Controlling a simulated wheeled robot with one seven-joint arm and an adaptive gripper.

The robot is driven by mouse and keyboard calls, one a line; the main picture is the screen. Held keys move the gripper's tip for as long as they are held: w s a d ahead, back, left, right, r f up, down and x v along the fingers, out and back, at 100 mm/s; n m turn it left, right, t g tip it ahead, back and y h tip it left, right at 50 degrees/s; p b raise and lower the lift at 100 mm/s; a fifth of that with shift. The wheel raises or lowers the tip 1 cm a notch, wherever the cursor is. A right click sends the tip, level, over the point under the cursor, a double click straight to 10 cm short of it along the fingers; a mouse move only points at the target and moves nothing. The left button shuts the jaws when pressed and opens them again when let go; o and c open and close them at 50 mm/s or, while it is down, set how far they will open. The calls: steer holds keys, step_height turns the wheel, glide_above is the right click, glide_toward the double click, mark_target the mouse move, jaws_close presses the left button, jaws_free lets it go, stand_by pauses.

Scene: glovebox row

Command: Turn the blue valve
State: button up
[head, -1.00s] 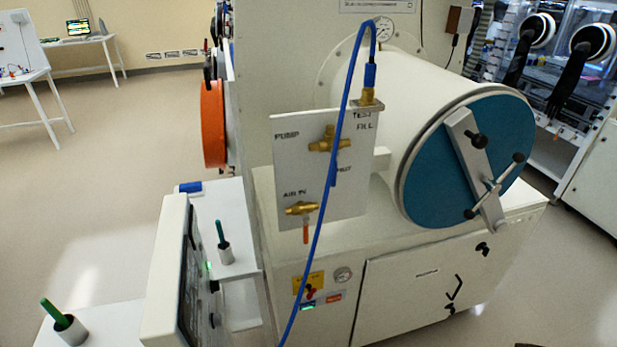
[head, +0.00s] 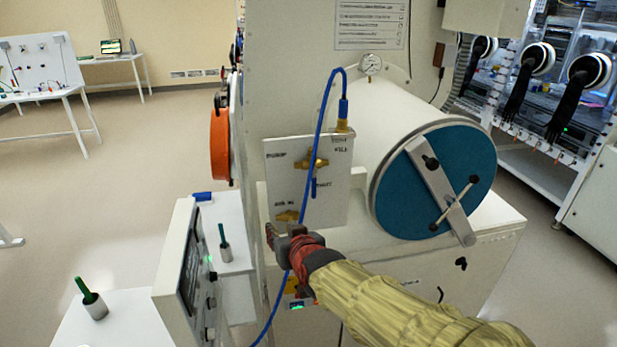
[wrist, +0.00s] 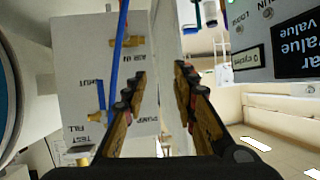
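The blue valve handle (head: 313,188) hangs straight down from a brass valve body (head: 313,162) on the upright white panel (head: 285,170). In the wrist view the picture is turned, and the blue handle (wrist: 101,95) shows left of the fingers, apart from them. My gripper (head: 279,232) is low in front of the panel, near the lower brass valve (head: 287,215), and partly hides that area. In the wrist view my gripper (wrist: 159,80) is open, with nothing between its fingers.
A blue hose (head: 323,130) arches from the fitting and runs down across the panel, close to the blue handle. The white chamber with its teal door (head: 410,195) stands right of the panel. A screen unit (head: 185,260) stands at lower left.

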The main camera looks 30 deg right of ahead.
steer(key=w+d+r+m+t+h+p, duration=0.1)
steer(key=w+d+t+h+p, duration=0.15)
steer(key=w+d, duration=0.25)
steer(key=m+h+p, duration=0.2)
steer(key=h, duration=0.3)
glide_toward(314, 190)
steer(key=x, duration=0.3)
steer(key=shift+t+y, duration=0.25)
steer(key=b+x, duration=0.1)
steer(key=x, duration=0.6)
steer(key=shift+w+d, duration=0.25)
steer(key=shift+w, duration=0.05)
steer(key=shift+c, duration=1.3)
steer(key=c, duration=0.4)
jaws_close()
